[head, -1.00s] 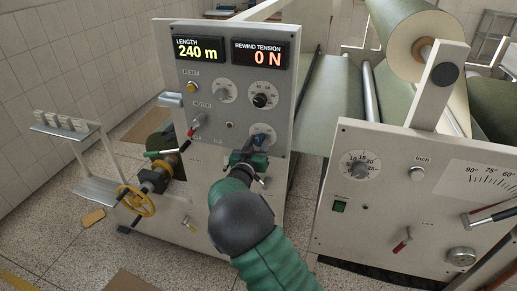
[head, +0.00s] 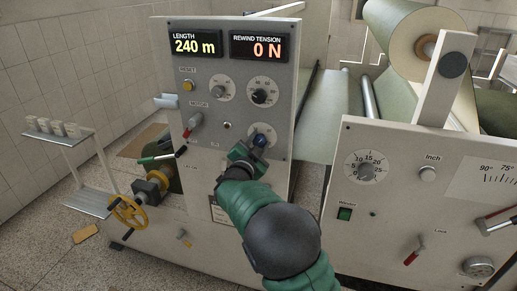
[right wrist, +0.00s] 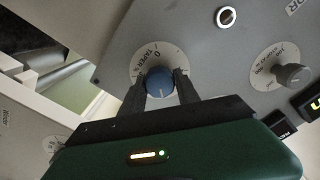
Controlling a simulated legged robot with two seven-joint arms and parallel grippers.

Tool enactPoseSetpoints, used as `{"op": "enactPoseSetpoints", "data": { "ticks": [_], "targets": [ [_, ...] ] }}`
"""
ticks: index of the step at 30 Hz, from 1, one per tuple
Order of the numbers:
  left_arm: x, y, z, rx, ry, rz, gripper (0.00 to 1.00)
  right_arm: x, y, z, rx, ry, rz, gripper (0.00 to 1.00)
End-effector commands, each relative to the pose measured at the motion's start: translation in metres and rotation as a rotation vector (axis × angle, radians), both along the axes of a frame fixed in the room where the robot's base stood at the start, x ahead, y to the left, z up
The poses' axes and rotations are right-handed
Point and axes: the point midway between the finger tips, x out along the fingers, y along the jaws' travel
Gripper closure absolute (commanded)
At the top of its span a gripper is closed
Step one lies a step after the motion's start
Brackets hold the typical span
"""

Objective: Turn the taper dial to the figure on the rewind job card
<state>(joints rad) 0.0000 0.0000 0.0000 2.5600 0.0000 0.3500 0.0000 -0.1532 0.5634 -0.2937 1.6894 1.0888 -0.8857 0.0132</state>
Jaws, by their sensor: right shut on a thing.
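The blue taper dial (head: 260,141) sits low on the upright grey panel (head: 215,60), on a pale round scale. In the right wrist view the dial (right wrist: 159,82) shows a white pointer line, and the scale behind reads "TAPER %" beside a 0. My right gripper (right wrist: 158,88) is shut on the dial, one dark finger on each side. In the head view my right gripper (head: 250,150) reaches it from below and hides part of its scale. A framed card (head: 222,212) on the panel is mostly covered by my right arm; its writing is unreadable. My left gripper is not in view.
Length (head: 195,44) and rewind tension (head: 260,46) displays read 240 m and 0 N. A second panel (head: 400,220) stands at right.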

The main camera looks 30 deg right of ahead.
Motion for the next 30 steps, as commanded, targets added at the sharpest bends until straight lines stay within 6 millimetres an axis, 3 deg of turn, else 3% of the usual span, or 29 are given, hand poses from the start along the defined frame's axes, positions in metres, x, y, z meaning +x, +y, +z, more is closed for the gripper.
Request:
{"op": "enactPoseSetpoints", "data": {
  "ticks": [21, 22, 26, 30],
  "targets": [
    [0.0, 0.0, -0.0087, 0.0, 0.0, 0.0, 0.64, 0.0007, 0.0015, -0.0025, 0.051, -0.051, 0.005, 1.0],
    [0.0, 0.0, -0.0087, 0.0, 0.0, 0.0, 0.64, 0.0007, 0.0015, -0.0025, 0.051, -0.051, 0.005, 0.58],
    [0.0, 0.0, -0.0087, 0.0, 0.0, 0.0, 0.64, 0.0001, 0.001, -0.0017, 0.05, -0.052, 0.003, 0.41],
    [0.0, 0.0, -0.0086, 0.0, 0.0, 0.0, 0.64, -0.0008, 0.0007, -0.0008, 0.049, -0.054, 0.002, 0.41]
  ]
}}
